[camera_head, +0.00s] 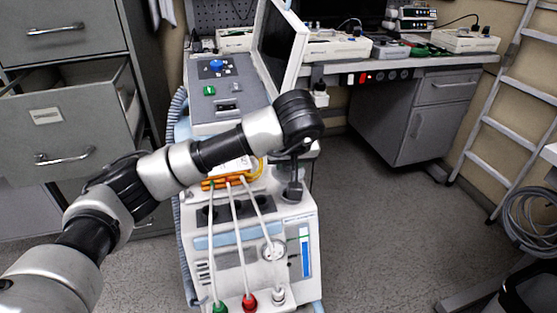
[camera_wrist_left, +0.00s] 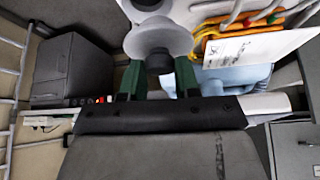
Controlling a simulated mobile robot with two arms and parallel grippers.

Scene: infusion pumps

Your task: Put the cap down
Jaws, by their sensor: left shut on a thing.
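My left gripper (camera_wrist_left: 159,64) has green fingers in the left wrist view. They are shut on the cap (camera_wrist_left: 165,38), a pale grey round piece with a dark knob between the fingers. In the head view my left arm reaches across the front of the white pump machine (camera_head: 240,240), and its wrist is bent downward at the machine's right side. I cannot tell whether the cap touches anything. My right gripper is not in view.
Orange-yellow connectors (camera_head: 225,182) with white hoses sit on the machine, with green, red and white plugs below. A tilted screen (camera_head: 283,45) stands above. A grey desk (camera_head: 405,120) with devices is at the back right. A ladder (camera_head: 510,95) leans at right. The floor right of the machine is clear.

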